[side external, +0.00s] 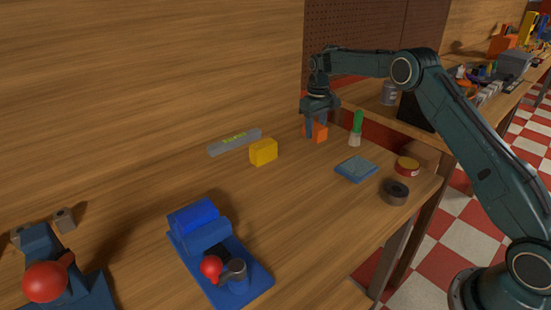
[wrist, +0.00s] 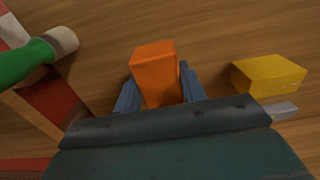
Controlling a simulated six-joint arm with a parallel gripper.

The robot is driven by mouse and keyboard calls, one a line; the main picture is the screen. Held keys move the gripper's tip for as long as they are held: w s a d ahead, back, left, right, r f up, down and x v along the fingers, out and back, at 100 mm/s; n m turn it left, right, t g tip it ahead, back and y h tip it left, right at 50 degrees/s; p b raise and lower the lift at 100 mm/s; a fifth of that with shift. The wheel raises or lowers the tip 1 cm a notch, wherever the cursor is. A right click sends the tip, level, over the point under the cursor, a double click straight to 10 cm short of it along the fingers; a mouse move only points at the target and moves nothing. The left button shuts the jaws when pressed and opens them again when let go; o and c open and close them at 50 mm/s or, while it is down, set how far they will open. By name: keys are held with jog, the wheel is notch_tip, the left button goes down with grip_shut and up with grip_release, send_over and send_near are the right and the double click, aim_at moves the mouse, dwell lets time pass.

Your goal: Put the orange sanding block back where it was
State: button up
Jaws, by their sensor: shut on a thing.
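The orange sanding block (side external: 320,133) is at the back of the wooden bench in the side external view. It also shows upright between the fingers in the wrist view (wrist: 155,72). My gripper (side external: 315,128) points down and is shut on the block; its fingers also show in the wrist view (wrist: 158,92). The block's lower part is close to the bench top, and I cannot tell whether it touches. The fingers hide part of the block.
A yellow block (side external: 263,152) and a grey level (side external: 235,142) lie to the left. A green-handled brush (side external: 356,128) stands close on the right. A blue-grey pad (side external: 356,169), tape roll (side external: 394,192) and round tin (side external: 407,166) sit near the right edge. A blue tool (side external: 218,250) stands in front.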

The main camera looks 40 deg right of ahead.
aim_at(314, 140)
jog(key=shift+f, duration=0.2)
jog(key=shift+f, duration=2.05)
jog(key=shift+f, duration=0.15)
jog(key=o, duration=0.9)
jog(key=shift+o, duration=0.2)
notch_tip(314, 140, up, 12)
jog(key=shift+r, duration=0.2)
